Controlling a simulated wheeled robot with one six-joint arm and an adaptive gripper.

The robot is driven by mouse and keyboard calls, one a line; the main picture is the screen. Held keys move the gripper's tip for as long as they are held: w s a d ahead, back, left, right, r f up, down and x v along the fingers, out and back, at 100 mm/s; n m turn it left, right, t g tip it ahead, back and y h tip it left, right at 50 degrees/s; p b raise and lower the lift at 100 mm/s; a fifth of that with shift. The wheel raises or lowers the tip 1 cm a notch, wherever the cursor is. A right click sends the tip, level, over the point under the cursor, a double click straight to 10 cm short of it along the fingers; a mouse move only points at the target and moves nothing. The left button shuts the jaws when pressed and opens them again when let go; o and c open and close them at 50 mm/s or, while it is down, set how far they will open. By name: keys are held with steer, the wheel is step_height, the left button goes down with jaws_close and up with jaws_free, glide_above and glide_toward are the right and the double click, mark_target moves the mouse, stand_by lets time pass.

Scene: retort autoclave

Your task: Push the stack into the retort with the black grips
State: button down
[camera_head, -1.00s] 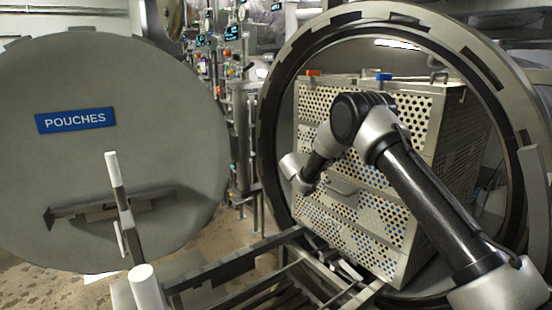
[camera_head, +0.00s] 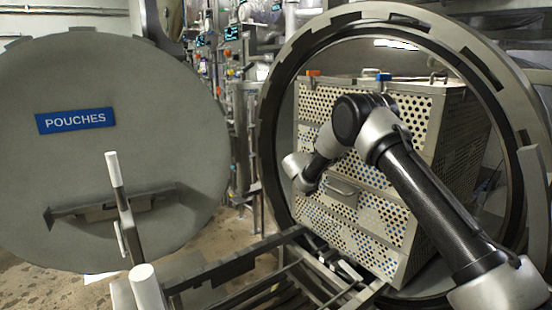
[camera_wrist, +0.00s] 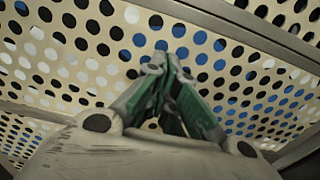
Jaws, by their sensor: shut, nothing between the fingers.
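A stack of cream perforated trays (camera_head: 380,240) in a grey metal frame stands in the round mouth of the retort (camera_head: 270,130). A grey handle (camera_head: 342,192) shows on its front; I see no clearly black grip. In the head view my arm crosses the front of the stack, and my gripper's fingertips are hidden there. In the wrist view my gripper (camera_wrist: 172,70) has its green-padded fingers closed together and empty. The tips point at the perforated panel (camera_wrist: 90,50), very close; I cannot tell whether they touch it. Blue and dark patches show through the holes.
The open retort door (camera_head: 110,170), with a blue POUCHES sign (camera_head: 75,120), stands at the left. A rail frame (camera_head: 240,262) leads to the retort mouth at the bottom. Pipes and valves (camera_head: 235,110) fill the space behind, between door and retort.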

steer(key=x, duration=0.8)
steer(key=shift+d, duration=0.2)
steer(key=shift+a, duration=0.1)
steer(key=shift+w, duration=0.1)
steer(key=shift+x, duration=2.9)
steer(key=shift+w+d+r, duration=0.1)
steer(key=shift+w+d, duration=0.2)
steer(key=shift+d, duration=0.35)
